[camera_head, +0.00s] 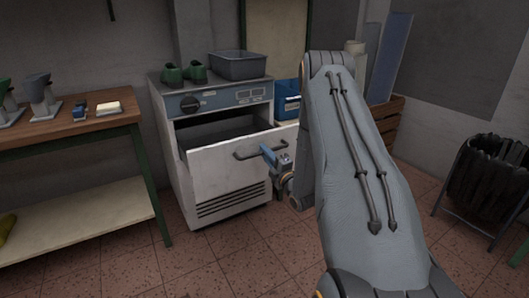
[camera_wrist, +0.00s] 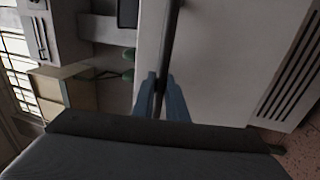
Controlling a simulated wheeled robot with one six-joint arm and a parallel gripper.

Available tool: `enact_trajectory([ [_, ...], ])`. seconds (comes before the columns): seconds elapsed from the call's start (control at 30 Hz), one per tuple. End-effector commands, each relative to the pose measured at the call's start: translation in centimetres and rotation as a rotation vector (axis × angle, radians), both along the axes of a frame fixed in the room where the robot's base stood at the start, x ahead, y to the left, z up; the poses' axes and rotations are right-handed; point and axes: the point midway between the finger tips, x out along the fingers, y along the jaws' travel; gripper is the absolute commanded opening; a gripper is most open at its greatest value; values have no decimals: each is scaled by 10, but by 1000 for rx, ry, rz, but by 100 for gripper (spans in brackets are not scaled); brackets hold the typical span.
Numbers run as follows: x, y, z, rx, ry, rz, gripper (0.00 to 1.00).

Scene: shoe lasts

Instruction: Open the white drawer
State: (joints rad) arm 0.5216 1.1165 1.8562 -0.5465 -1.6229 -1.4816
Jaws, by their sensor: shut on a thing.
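The white drawer (camera_head: 222,165) is in the white cabinet (camera_head: 182,178) below its control panel, and it stands pulled out with its dark inside showing. Its dark bar handle (camera_head: 243,156) is on the front face. My gripper (camera_head: 269,153) is at the right end of this handle. In the wrist view the blue fingers of my gripper (camera_wrist: 161,92) are closed on the dark handle bar (camera_wrist: 169,40), with the white drawer front (camera_wrist: 215,60) behind. The inside of the drawer is mostly hidden by its front.
A grey bin (camera_head: 238,66) and green shoe lasts (camera_head: 184,73) stand on the cabinet top. A workbench (camera_head: 70,130) stands to the left. A blue crate (camera_head: 288,104) and a wooden crate (camera_head: 383,122) are behind. A black basket (camera_head: 485,170) stands right. The tiled floor in front is clear.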

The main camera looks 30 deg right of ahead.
Motion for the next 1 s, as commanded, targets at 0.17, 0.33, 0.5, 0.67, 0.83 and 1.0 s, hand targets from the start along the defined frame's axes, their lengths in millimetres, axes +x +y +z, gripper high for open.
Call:
enact_trajectory([
  [0.17,0,-3,0,0,0,-6,0],
  [0.33,0,-2,0,0,0,-4,31],
  [0.5,0,0,0,0,0,-1,31],
  [0.67,-2,0,-1,0,0,-2,31],
  [0.83,-22,-3,-5,2,2,-5,31],
  [1.0,-50,-4,-11,2,2,-5,31],
])
